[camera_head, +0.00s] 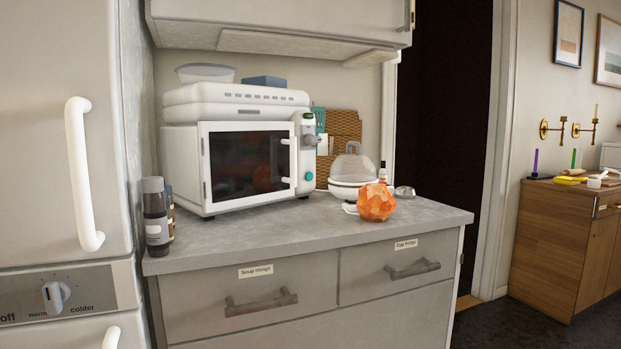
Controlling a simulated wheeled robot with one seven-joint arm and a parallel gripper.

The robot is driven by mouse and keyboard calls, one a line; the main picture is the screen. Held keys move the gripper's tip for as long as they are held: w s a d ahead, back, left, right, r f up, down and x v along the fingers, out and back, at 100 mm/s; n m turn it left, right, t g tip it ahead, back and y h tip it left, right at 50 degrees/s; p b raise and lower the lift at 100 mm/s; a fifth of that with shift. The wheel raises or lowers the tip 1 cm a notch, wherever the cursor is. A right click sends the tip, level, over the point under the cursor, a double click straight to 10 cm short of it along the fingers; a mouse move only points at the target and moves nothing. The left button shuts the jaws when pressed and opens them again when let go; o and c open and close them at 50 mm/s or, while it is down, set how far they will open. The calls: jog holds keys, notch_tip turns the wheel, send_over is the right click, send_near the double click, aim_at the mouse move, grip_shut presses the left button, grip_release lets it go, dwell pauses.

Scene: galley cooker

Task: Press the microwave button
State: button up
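The white microwave (185,165) stands on the grey counter at the left, with its dark glass door (245,163) shut. Its control panel is the narrow strip right of the door. On it are a small green spot at the top, a grey round knob (312,139) that sticks out, and a teal round button (309,176) near the bottom. My gripper is not in view.
A white appliance (235,97) lies on the microwave. A fridge (50,160) borders the left.

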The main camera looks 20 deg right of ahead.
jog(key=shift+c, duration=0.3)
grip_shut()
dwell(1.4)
